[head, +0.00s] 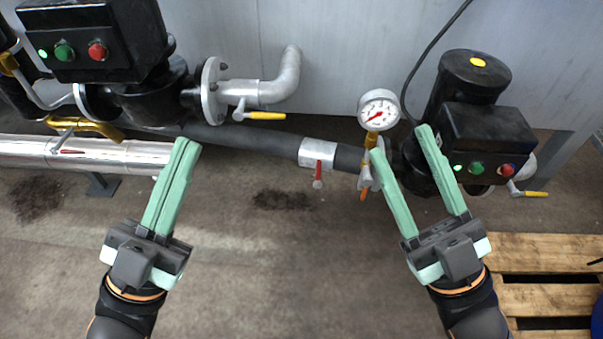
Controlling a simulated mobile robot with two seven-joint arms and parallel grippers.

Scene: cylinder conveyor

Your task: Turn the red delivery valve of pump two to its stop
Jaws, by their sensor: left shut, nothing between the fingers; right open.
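A small red handle (318,172) hangs down from a silver section (317,152) of the dark pipe, near the middle of the head view. Another small red lever (71,151) lies along the silver pipe at the left. The pumps bear no number that I can read. My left gripper (186,147) is shut and empty, left of the hanging red handle and apart from it. My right gripper (401,143) is open and empty, its fingers spread just below the pressure gauge, in front of the right pump (474,85). Its left finger partly covers the fittings under the gauge.
The pressure gauge (379,109) stands above the pipe, with an orange lever (363,194) below. Yellow levers show at the upper middle (265,116) and right (535,194). The left pump (85,45) fills the upper left. A wooden pallet (540,298) lies lower right. The middle floor is clear.

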